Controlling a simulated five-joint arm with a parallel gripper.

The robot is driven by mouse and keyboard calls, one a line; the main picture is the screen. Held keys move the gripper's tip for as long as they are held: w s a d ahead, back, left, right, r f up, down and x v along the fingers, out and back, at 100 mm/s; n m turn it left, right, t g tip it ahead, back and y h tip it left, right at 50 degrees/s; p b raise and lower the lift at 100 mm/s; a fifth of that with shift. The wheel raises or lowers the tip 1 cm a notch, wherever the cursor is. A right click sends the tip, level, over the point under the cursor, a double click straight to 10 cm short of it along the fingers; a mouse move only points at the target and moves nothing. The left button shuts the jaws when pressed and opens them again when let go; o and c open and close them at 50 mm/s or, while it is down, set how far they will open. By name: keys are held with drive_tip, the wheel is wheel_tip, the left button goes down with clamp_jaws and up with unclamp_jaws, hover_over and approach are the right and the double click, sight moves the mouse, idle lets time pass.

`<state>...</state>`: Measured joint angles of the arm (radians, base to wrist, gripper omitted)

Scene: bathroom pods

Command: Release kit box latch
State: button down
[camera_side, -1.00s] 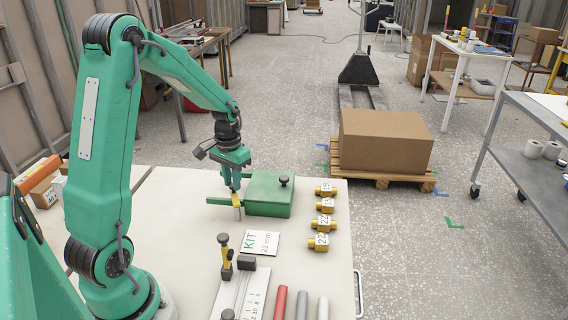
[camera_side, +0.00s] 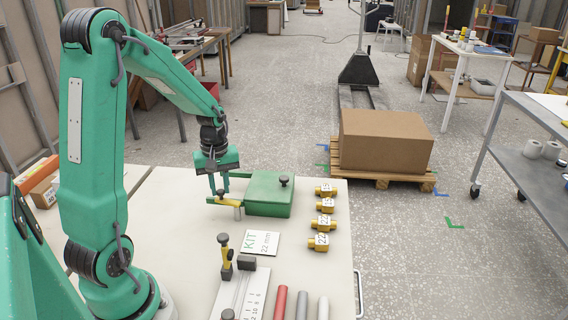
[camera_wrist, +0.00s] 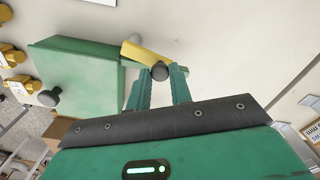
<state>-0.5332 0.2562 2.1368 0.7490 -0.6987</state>
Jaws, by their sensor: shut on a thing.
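The green kit box (camera_side: 268,195) sits closed on the worktable, with a dark round knob (camera_side: 284,179) on its lid. A yellow latch lever (camera_side: 227,202) lies at the box's left side along a green bar, pointing left. In the wrist view the yellow lever (camera_wrist: 146,52) carries a dark knob (camera_wrist: 160,71) at its end. My gripper (camera_side: 219,191) points down over the lever's left end. In the wrist view my gripper (camera_wrist: 161,77) is shut on the lever's knob, which sits between the fingertips. A grey peg (camera_side: 238,214) stands beneath the lever's right end.
Several yellow fittings (camera_side: 325,205) with number tags stand in a row right of the box. A KIT 22 mm card (camera_side: 262,244) lies in front. A ruled fixture (camera_side: 240,290) and coloured tubes (camera_side: 302,305) are at the front edge. The table left of the lever is clear.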

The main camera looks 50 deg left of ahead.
sight(219, 193)
drive_tip(key=shift+s+d+n, duration=0.15)
drive_tip(key=shift+s+n, duration=0.05)
drive_tip(key=shift+n, duration=0.4)
drive_tip(key=shift+s+d+n, duration=0.15)
drive_tip(key=shift+n, duration=0.45)
drive_tip(key=c, duration=1.3)
unclamp_jaws()
drive_tip(key=shift+o, duration=0.2)
drive_tip(key=shift+r, duration=0.15)
drive_tip(key=shift+r, duration=3.8)
drive_tip(key=shift+d, duration=0.1)
